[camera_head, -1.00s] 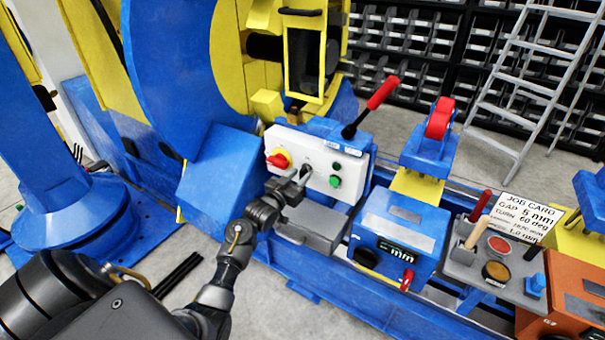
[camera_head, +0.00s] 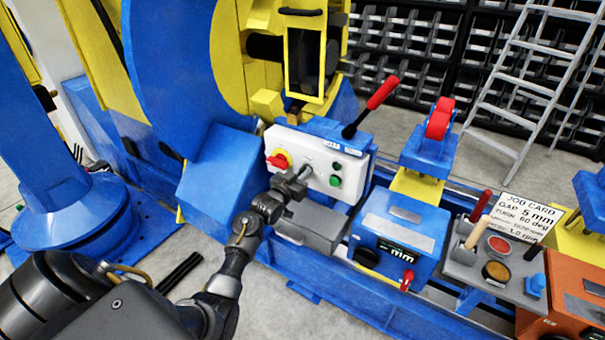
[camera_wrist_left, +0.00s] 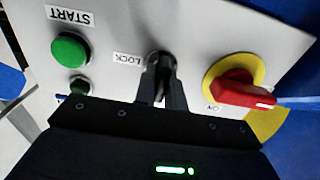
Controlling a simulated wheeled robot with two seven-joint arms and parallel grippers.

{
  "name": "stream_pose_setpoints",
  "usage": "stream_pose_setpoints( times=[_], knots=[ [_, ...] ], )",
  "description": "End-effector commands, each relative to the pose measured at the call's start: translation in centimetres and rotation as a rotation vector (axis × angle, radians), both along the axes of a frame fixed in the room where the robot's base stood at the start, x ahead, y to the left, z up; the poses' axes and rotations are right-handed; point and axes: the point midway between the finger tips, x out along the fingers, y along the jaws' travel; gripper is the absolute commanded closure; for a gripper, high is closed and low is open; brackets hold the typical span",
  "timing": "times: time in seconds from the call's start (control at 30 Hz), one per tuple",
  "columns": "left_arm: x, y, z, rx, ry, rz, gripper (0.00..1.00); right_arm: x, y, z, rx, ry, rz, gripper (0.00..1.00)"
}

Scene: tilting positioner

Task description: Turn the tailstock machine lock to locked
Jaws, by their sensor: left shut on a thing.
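The white control panel (camera_head: 345,163) stands on the blue machine in the head view. My left gripper (camera_head: 298,177) reaches the panel from the lower left. In the left wrist view the left gripper's fingers (camera_wrist_left: 160,88) are shut on the lock knob, which is mostly hidden between them. The knob's exact turn position cannot be read. My right gripper is not in view.
A red rotary switch on a yellow plate (camera_wrist_left: 245,95) and a green START button (camera_wrist_left: 70,49) flank the knob. A red-handled lever (camera_head: 382,93) rises behind the panel. A grey box (camera_head: 313,225) sits just below the gripper.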

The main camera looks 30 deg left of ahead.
Motion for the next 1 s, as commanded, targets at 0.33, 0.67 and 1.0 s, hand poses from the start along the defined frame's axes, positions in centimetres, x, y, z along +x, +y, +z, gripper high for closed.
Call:
stream_pose_setpoints(
  times=[0.33, 0.67, 1.0],
  knots=[
    [-0.03, -0.05, -0.08, 0.102, 0.004, -0.001, 1.0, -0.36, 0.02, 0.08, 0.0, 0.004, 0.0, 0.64],
    [-0.02, -0.15, -0.08, 0.382, 0.01, -0.003, 1.0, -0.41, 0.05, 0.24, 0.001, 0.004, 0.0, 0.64],
    [-0.02, -0.29, -0.2, 0.705, 0.018, -0.003, 1.0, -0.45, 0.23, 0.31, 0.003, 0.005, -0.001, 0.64]
  ],
)
